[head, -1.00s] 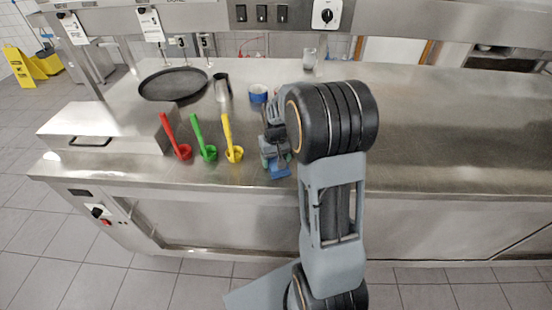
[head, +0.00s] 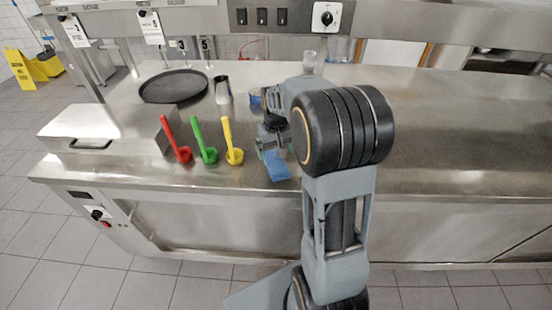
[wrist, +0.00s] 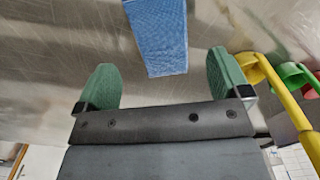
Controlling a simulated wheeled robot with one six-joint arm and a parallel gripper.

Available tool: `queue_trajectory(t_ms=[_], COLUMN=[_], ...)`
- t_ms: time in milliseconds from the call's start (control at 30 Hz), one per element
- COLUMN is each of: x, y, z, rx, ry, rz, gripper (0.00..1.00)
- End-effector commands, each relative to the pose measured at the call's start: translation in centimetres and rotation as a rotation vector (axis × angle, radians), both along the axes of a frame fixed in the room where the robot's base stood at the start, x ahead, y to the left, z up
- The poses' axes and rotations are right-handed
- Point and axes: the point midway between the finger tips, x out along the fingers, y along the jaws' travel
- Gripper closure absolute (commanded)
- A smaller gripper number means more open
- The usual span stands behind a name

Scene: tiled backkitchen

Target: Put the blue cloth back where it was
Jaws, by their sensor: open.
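The blue cloth (head: 278,166) lies flat on the steel counter near its front edge, to the right of the yellow ladle. In the wrist view the cloth (wrist: 158,38) lies ahead of the fingertips, between their lines and apart from them. My gripper (head: 272,150) is open and empty, just behind the cloth in the head view. Its two green fingers (wrist: 163,82) stand wide apart in the wrist view. My arm hides part of the counter to the right of the cloth.
Red (head: 182,154), green (head: 208,155) and yellow (head: 234,155) ladles stand left of the cloth; the yellow one (wrist: 285,105) is close to a finger. The right counter is clear.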

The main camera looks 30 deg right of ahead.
Motion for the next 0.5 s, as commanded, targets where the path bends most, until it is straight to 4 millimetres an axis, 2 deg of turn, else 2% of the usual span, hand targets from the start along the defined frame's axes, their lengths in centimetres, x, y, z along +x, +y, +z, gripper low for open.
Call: queue_trajectory(t_ms=[33,200,400,500], x=[0.0,0.0,0.0,-0.8], y=[0.0,0.0,0.0,0.7], z=[1.1,4.0,6.1,7.0], rx=[-0.001,0.0,0.0,-0.004], ry=[-0.005,-0.003,-0.003,-0.019], rz=[0.0,0.0,0.0,0.008], gripper=[0.05,0.05,0.05,0.05])
